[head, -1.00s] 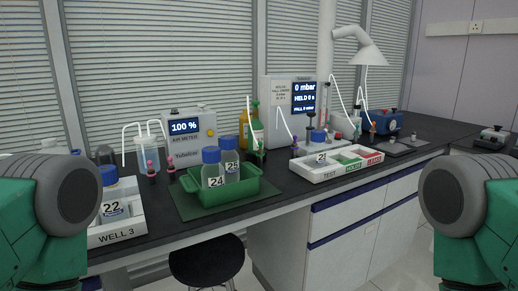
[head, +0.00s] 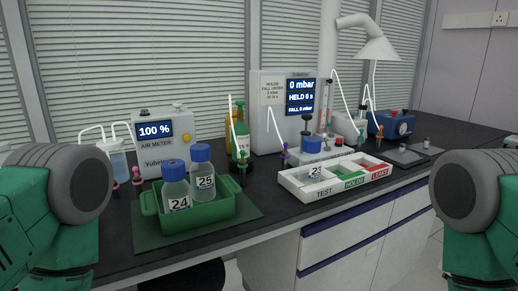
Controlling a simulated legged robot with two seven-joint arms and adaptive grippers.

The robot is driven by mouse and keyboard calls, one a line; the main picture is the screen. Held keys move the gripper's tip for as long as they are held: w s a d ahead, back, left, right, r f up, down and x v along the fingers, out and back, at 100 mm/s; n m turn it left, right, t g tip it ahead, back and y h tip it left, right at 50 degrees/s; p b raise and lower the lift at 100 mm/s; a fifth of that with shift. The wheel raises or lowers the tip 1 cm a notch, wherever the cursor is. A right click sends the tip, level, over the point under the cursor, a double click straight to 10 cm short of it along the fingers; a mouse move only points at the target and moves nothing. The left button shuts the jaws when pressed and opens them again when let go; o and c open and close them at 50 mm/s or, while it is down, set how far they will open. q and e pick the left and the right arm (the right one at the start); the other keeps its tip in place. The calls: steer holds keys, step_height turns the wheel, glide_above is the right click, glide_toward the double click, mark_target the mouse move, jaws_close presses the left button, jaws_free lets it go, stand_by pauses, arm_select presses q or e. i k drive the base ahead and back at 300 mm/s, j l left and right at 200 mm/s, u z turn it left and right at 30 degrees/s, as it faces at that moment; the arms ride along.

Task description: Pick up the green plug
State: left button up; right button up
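A small green plug (head: 242,156) stands upright on a dark base on the bench, in front of the green and yellow cylinders and left of a purple plug (head: 285,155). It is small, and its lower part is hard to make out. Only the upper parts of my two arms show, at the left and right edges of the head view. Neither gripper is in view, so nothing shows of what they hold.
A green tray (head: 149,204) with bottles 24 (head: 176,190) and 25 (head: 203,175) stands left of the plug. A white sorting tray (head: 297,190) with a bottle in its TEST part is to the right. Pink plugs (head: 137,177) and an air meter (head: 163,140) stand further left.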

mark_target(242, 153)
steer(key=i+l+u, duration=0.2)
steer(key=u, duration=0.15)
steer(key=i+l+u, duration=0.35)
steer(key=l+u, duration=0.35)
steer(key=i+j, duration=0.05)
